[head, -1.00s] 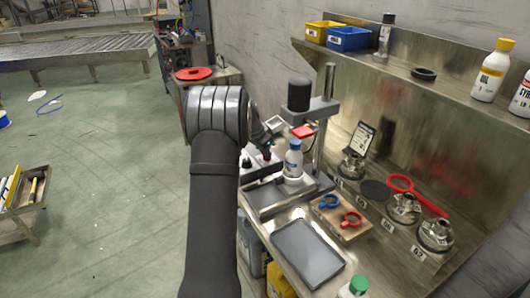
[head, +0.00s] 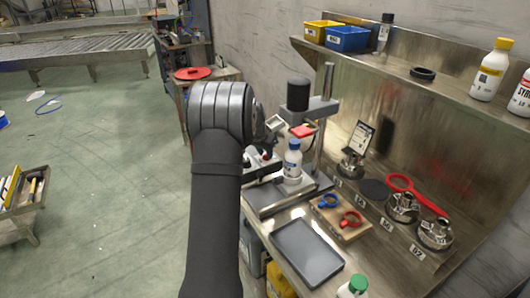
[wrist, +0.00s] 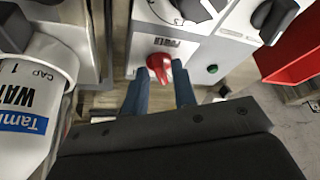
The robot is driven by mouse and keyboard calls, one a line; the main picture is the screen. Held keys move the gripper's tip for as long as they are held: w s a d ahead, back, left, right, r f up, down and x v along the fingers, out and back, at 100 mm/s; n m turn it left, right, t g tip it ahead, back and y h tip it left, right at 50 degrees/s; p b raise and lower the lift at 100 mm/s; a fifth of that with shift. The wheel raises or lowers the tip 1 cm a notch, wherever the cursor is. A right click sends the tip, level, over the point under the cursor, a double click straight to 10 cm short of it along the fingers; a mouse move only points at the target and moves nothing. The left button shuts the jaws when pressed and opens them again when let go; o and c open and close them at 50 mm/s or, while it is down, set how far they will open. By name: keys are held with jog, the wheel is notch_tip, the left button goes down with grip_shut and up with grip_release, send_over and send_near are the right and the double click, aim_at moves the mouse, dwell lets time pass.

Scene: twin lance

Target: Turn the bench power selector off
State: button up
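The red selector knob (wrist: 159,66) sits on the front of a light grey control box (wrist: 190,48) in the wrist view. My gripper (wrist: 161,76) is open, with one blue-grey finger on each side of the knob's lower part. I cannot tell whether either finger touches it. In the head view my arm hides much of the box (head: 262,163), and the knob cannot be made out there.
A green button (wrist: 212,69) is right of the knob. A white bottle (wrist: 30,95) with a blue label is close on the left, and a red bin (wrist: 292,45) is on the right. In the head view the bottle (head: 292,160) stands on a press base beside the box.

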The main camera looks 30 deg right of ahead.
jog(key=shift+o, duration=0.2)
jog(key=shift+r, duration=0.1)
jog(key=v, duration=1.7)
jog(key=shift+s, duration=0.1)
jog(key=x, duration=1.7)
jog(key=shift+f, duration=0.2)
jog(key=m, duration=0.1)
jog(key=m+g, duration=0.1)
jog(key=m, duration=0.1)
jog(key=shift+w+r+m+h, duration=0.1)
jog(key=shift+w+m+h, duration=0.2)
jog(key=v, duration=1.7)
jog(key=w+d+f+m+g+y, duration=0.1)
jog(key=d+f+m+y, duration=0.1)
jog(key=f, duration=0.4)
jog(key=shift+w+d+m, duration=0.3)
jog(key=shift+d+m, duration=0.35)
jog(key=shift+m, duration=0.35)
